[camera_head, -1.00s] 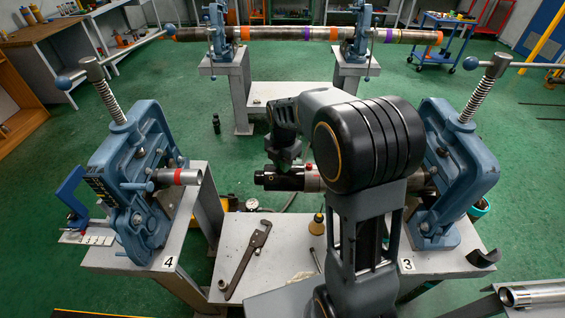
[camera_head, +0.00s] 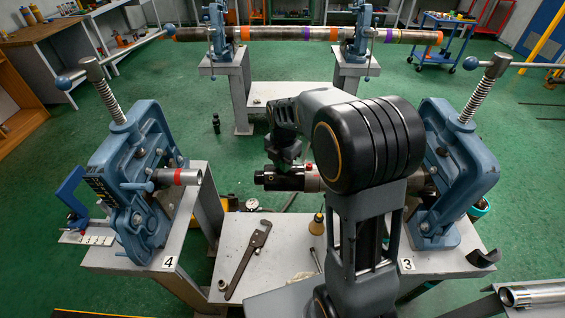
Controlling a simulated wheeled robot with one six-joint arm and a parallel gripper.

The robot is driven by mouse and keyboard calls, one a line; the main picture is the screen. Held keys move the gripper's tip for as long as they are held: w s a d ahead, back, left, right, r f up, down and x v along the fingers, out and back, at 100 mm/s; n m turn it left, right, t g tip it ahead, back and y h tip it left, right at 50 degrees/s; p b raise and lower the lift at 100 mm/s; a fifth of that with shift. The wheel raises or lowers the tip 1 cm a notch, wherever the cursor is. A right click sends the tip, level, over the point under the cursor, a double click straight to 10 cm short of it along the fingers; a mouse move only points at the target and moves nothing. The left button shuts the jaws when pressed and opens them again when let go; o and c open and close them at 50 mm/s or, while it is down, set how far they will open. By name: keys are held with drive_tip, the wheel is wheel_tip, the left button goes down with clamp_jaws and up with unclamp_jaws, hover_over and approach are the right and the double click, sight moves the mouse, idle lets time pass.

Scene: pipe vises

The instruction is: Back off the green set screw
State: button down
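A pipe runs from the right-hand vise (camera_head: 462,165) towards the left and ends in a black collar (camera_head: 280,179). A red knob (camera_head: 309,167) stands on top of the pipe to the right of the collar. My gripper (camera_head: 287,164) points down at the top of the black collar. It is small and dark here, and I cannot tell whether its fingers are open, shut or touching the collar. I cannot make out the green set screw; my arm covers part of the pipe between the collar and the vise.
A left-hand vise (camera_head: 130,165) on the stand marked 4 holds a short pipe with a red band (camera_head: 180,177). A pipe wrench (camera_head: 248,258) and an oil can (camera_head: 317,224) are on the low middle table (camera_head: 275,260). A long banded pipe (camera_head: 300,34) lies behind across two vises.

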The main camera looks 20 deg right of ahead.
drive_tip(key=c, duration=1)
unclamp_jaws()
drive_tip(key=shift+f, duration=0.1)
wheel_tip(320, 180, up, 14)
